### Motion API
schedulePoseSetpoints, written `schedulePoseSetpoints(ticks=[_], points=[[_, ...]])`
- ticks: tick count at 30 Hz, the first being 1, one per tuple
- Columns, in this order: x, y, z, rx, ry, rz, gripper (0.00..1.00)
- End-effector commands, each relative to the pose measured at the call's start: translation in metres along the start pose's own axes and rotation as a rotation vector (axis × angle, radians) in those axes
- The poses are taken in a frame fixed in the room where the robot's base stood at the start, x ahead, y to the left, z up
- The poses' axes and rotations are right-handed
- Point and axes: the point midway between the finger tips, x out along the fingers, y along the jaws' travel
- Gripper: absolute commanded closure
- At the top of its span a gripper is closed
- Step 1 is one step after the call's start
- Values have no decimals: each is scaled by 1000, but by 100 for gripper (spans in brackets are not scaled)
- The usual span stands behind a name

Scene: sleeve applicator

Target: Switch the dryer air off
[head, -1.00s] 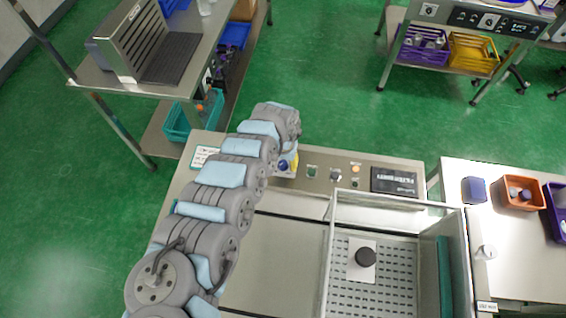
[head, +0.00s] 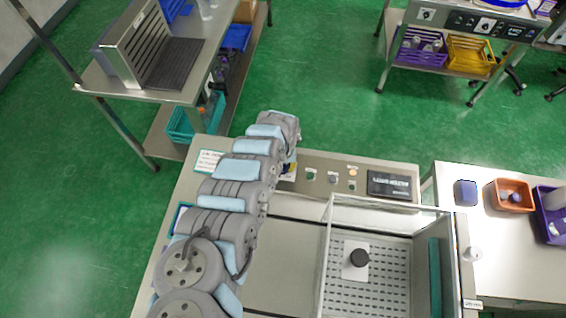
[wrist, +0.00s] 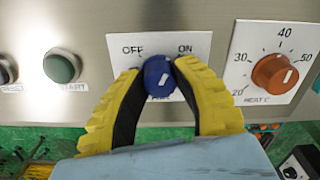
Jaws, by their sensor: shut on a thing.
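The blue air knob (wrist: 158,76) sits on a white plate (wrist: 135,47) marked OFF at left and ON at right. A short white mark shows on the knob's face, slanted; I cannot tell which label it points to. My gripper (wrist: 159,66), with yellow and black fingers, is shut on the knob, one finger on each side. The lower part of the plate is partly covered by the fingers. In the head view my arm hides the knob, and only a bit of my gripper (head: 291,168) shows at the control panel (head: 330,170).
An orange HEAT dial (wrist: 274,73) is close right of the knob. A green START button (wrist: 62,66) and a dark RESET button (wrist: 5,72) are to the left. In the head view, a clear-walled enclosure (head: 325,260) holds a dark round piece (head: 359,258).

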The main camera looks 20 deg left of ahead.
Motion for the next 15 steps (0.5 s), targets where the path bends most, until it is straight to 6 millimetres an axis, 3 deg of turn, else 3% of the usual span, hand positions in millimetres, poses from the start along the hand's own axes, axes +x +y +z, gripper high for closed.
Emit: schedulePoseSetpoints(ticks=[6, 15], points=[[-4, 1, 0, -189, -1, -1, 100], [-1, 1, 0, -310, 1, 1, 100]])
